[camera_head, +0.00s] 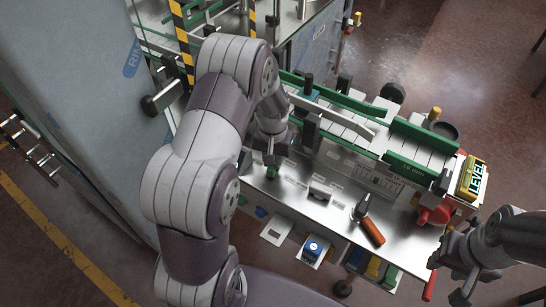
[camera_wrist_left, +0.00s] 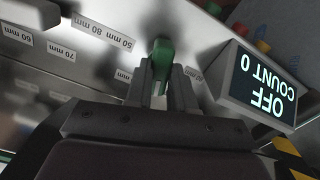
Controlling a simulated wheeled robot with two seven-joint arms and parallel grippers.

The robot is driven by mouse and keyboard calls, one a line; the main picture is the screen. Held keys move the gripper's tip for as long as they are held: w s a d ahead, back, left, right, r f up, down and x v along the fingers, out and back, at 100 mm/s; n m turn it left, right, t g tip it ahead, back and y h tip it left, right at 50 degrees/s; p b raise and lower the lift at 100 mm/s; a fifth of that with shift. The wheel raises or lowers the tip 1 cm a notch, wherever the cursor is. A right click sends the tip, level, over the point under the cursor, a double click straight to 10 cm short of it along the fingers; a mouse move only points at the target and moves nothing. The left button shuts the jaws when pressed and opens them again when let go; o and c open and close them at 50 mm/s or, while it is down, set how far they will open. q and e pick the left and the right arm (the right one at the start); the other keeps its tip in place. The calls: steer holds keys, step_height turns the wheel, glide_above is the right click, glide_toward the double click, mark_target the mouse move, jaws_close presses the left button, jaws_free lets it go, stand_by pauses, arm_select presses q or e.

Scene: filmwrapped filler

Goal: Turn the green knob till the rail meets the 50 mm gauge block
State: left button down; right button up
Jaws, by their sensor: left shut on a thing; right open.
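My left gripper (camera_head: 270,158) is shut on the green knob (camera_wrist_left: 161,52), at the left part of the steel machine. In the head view the knob (camera_head: 272,173) shows just below the fingers, and my left arm hides part of the machine behind it. Green guide rails (camera_head: 345,98) run along the top of the machine beside a pale row. A small grey block (camera_head: 320,192) stands on the steel deck; I cannot read a size on it. My right gripper (camera_head: 457,281) is open and empty at the lower right, apart from the machine.
Size labels (camera_wrist_left: 61,52) are stuck along the steel in the left wrist view. A display (camera_wrist_left: 262,88) reads OFF, COUNT 0. A yellow LEVEL box (camera_head: 472,179) and red parts (camera_head: 434,213) stand at the right end.

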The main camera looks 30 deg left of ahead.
arm_select(q)
steer(key=m, duration=0.5)
steer(key=shift+r+m+p, duration=0.1)
steer(key=shift+m+p, duration=0.2)
steer(key=m, duration=1)
steer(key=shift+m+p, duration=0.4)
steer(key=shift+m, duration=2.1)
steer(key=c, duration=1)
jaws_free()
steer(key=shift+o, duration=0.2)
